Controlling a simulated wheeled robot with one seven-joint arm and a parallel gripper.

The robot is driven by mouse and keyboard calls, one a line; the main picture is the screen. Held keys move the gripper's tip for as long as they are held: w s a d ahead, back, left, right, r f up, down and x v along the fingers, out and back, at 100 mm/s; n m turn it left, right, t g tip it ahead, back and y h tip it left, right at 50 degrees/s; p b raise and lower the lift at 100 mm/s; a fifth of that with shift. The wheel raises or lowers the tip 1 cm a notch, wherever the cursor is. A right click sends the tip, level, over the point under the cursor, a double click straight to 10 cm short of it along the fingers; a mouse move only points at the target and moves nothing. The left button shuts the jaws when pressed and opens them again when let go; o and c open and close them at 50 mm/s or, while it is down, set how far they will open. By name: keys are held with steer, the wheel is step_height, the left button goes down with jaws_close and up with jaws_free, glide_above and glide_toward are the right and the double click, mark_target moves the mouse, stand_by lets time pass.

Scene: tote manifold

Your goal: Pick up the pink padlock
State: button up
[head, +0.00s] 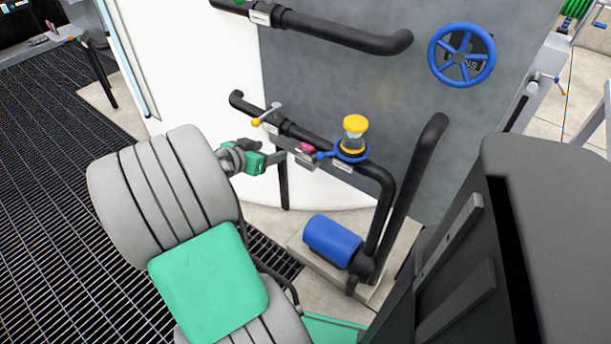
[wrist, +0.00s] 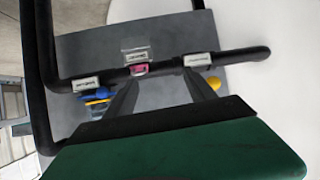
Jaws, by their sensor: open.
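The pink padlock (head: 306,149) is small and sits at the black pipe beside a white tag, left of the blue valve handle. In the wrist view the pink padlock (wrist: 139,69) shows just below a white label on the pipe. My gripper (head: 280,156) is close to the pipe, just left of the padlock. In the wrist view my gripper (wrist: 166,88) has its two dark fingers spread apart, with nothing between them. The padlock appears beyond the fingertips, nearer the left finger. Whether a finger touches the pipe cannot be told.
A blue handle with a yellow-capped fitting (head: 354,135) stands right of the padlock. A yellow-tipped lever (head: 258,121) is on the pipe to the left. A blue motor (head: 332,239) sits below. A blue handwheel (head: 462,55) is on the grey panel above right.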

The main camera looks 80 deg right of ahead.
steer(key=m+g+h, duration=0.1)
steer(key=m+g, duration=0.1)
glide_toward(305, 146)
steer(key=shift+b+x, duration=0.4)
steer(key=shift+x, duration=0.8)
steer(key=b+x, duration=0.1)
steer(key=x, duration=0.5)
steer(key=shift+s+d+f, duration=0.15)
steer(key=shift+s, duration=0.05)
steer(key=shift+d+n, duration=0.3)
steer(key=shift+d, duration=0.05)
steer(key=shift+c, duration=0.4)
jaws_close()
